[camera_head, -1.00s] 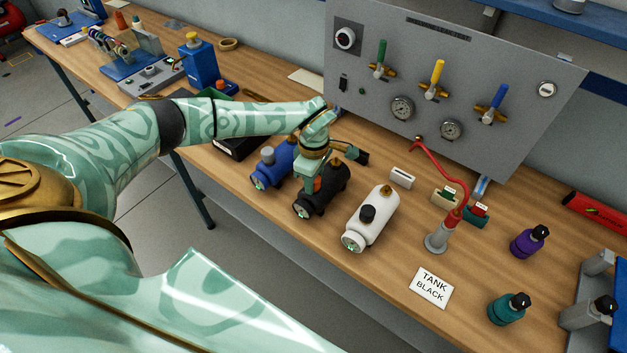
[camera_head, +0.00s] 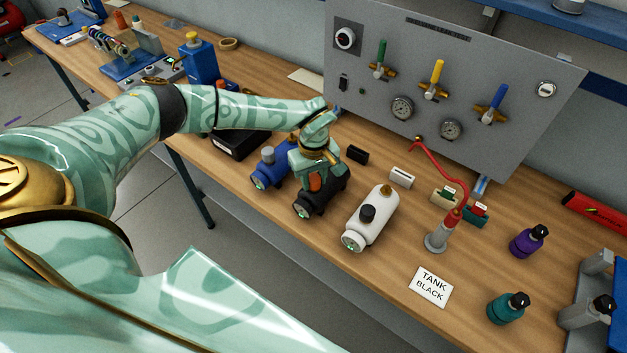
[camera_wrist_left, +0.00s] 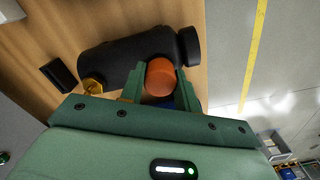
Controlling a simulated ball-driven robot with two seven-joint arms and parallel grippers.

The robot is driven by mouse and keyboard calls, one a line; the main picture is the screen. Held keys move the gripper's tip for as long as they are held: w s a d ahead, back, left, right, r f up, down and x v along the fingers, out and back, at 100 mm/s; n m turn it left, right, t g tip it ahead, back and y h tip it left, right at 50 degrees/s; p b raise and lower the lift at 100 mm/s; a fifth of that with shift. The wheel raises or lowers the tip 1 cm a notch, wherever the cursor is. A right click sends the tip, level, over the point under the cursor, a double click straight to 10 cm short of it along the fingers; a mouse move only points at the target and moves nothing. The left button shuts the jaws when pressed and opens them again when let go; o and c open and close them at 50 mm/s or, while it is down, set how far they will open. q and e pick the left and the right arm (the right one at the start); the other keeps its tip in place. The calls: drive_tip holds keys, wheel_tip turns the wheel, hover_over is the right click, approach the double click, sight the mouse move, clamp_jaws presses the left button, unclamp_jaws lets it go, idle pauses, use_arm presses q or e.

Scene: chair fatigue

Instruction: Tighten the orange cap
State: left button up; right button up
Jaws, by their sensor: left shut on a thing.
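The orange cap (camera_head: 315,184) sits on top of the black tank (camera_head: 338,187), which lies on the bench between a blue tank (camera_head: 268,170) and a white tank (camera_head: 371,218). In the left wrist view the orange cap (camera_wrist_left: 160,77) is between the two green fingers, with the black tank (camera_wrist_left: 120,58) behind it. My left gripper (camera_head: 312,178) comes down over the black tank and is shut on the cap. The underside of the cap, where it meets the tank, is hidden. My right gripper is not in view.
A card reading TANK BLACK (camera_head: 432,287) lies at the front. A red hooked hose stand (camera_head: 437,237) is right of the white tank. A purple bottle (camera_head: 525,243) and a teal bottle (camera_head: 506,309) stand farther right. A grey valve panel (camera_head: 450,90) rises behind.

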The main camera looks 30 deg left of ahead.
use_arm(q)
drive_tip(key=m, duration=0.4)
idle(0.3)
drive_tip(key=m, duration=0.4)
drive_tip(key=o, duration=1)
drive_tip(key=shift+d, duration=0.1)
drive_tip(key=shift+r+n+p, duration=0.1)
drive_tip(key=shift+n+p, duration=0.5)
drive_tip(key=shift+n, duration=1.3)
